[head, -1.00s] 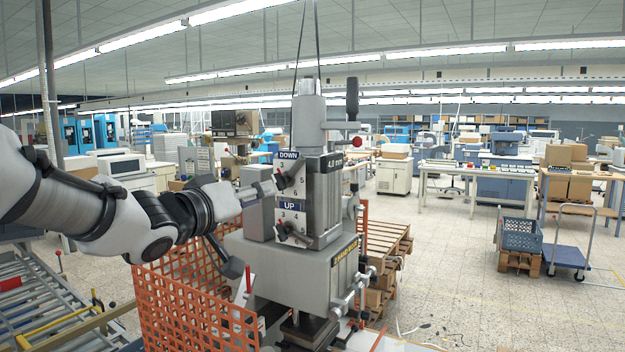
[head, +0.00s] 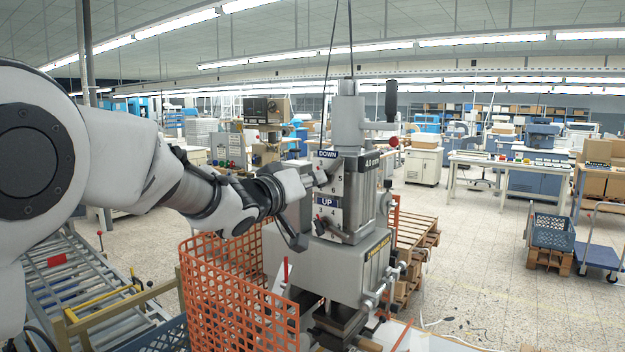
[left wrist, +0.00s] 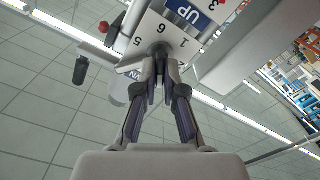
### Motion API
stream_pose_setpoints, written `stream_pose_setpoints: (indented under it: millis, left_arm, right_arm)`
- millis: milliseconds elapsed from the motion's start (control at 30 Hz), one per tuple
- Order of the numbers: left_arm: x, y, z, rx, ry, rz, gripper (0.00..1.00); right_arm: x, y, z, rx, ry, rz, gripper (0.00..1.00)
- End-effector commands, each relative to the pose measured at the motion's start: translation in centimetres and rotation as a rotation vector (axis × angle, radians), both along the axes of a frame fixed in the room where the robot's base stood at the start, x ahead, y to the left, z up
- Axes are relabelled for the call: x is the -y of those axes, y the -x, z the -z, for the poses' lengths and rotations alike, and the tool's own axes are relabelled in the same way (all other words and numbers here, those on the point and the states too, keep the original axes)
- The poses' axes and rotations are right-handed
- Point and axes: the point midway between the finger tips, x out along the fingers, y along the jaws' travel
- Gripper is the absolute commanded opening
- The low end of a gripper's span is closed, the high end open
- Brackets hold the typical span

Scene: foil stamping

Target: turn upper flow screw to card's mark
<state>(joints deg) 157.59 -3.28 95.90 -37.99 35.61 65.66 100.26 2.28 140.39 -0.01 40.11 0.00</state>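The press head (head: 362,200) stands in the middle of the head view. Its front has a dial labelled DOWN above one labelled UP (head: 327,201). The upper flow screw (left wrist: 160,50) sits at the DOWN dial; in the left wrist view the numbers 5 and 6 show beside it. My left gripper (left wrist: 162,80) has its fingers drawn close together on either side of the screw, apparently gripping it. In the head view the gripper covers most of the upper dial. The lower screw (head: 321,226) is free. I cannot make out the card or its mark. My right gripper is out of view.
An orange mesh guard (head: 235,295) stands below my left arm. A roller conveyor (head: 75,285) is at the lower left. A black-handled lever (head: 391,100) and a red-tipped lever (head: 392,141) stick out from the press. Open floor lies to the right.

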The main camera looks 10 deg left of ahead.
Motion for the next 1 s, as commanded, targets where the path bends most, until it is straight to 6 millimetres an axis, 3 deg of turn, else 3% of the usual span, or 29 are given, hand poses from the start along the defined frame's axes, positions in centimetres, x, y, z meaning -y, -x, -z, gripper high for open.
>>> stream_pose_setpoints:
  millis: [567,1000]
  left_arm:
    - [0.0,0.0,0.0,0.039,-0.086,0.000,0.00]
    - [0.1,0.0,0.0,0.177,-0.417,-0.001,0.00]
  right_arm:
    - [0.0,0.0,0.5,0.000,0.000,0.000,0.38]
    - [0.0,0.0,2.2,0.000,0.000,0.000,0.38]
